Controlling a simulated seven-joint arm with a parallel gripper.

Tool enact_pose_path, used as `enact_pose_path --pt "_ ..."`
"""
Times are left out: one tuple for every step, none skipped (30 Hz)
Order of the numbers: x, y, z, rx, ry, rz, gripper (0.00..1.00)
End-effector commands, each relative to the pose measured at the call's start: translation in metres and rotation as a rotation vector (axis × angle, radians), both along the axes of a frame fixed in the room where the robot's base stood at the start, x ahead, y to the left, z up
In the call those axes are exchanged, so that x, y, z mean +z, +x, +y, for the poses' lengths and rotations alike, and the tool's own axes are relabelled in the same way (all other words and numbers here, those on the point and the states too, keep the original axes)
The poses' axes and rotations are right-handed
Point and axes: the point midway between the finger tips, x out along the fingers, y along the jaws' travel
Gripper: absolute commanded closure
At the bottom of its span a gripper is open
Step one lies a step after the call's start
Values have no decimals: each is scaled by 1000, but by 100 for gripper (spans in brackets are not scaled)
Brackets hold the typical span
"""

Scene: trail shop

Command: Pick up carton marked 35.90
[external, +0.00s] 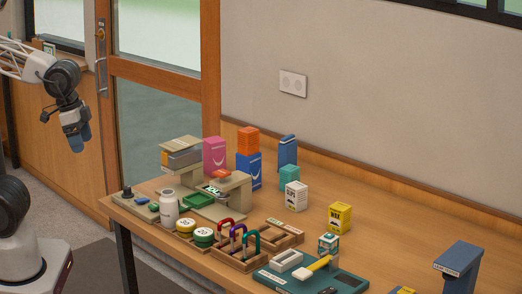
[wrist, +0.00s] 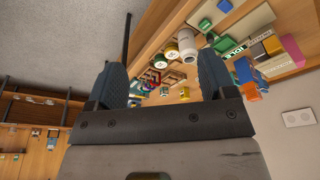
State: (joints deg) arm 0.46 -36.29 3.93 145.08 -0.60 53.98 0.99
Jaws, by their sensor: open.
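Several cartons stand on the wooden table in the external view: a white one (external: 296,196), a yellow one (external: 339,217), a pink one (external: 214,155), a blue one (external: 249,170) with an orange one (external: 248,141) on top, and a teal one (external: 289,177) in front of a darker blue one (external: 287,148). I cannot read 35.90 on any of them. My gripper (external: 78,142) hangs at the upper left, off the table and far from the cartons. In the wrist view my gripper (wrist: 160,78) is open and empty, its dark fingers apart.
A rack of coloured carabiners (external: 240,242), tins (external: 203,236) and a white bottle (external: 169,208) line the table's front. Beige risers (external: 181,158) stand behind them. A teal board (external: 300,279) and a dark blue stand (external: 459,262) lie to the right.

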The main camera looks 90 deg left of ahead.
Motion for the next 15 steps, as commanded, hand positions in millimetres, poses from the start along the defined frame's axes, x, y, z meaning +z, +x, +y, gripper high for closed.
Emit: enact_pose_path --pt "0 0 0 0 0 0 23" --pt "0 0 0 0 0 0 23" --pt "0 0 0 0 0 0 23" --pt "0 0 0 0 0 0 23" --pt "0 0 0 0 0 0 23" --pt "0 1 0 0 0 0 23" --pt "1 1 0 -1 0 0 23" --pt "1 2 0 -2 0 1 23" --pt "2 4 0 -3 1 1 23" --pt "3 6 0 -5 1 2 23" --pt "4 8 0 -7 2 3 23" --pt "6 11 0 -11 3 4 23" --pt "7 15 0 -15 4 5 23" --pt "8 18 0 -19 5 7 23" --pt "11 24 0 -23 6 10 23"
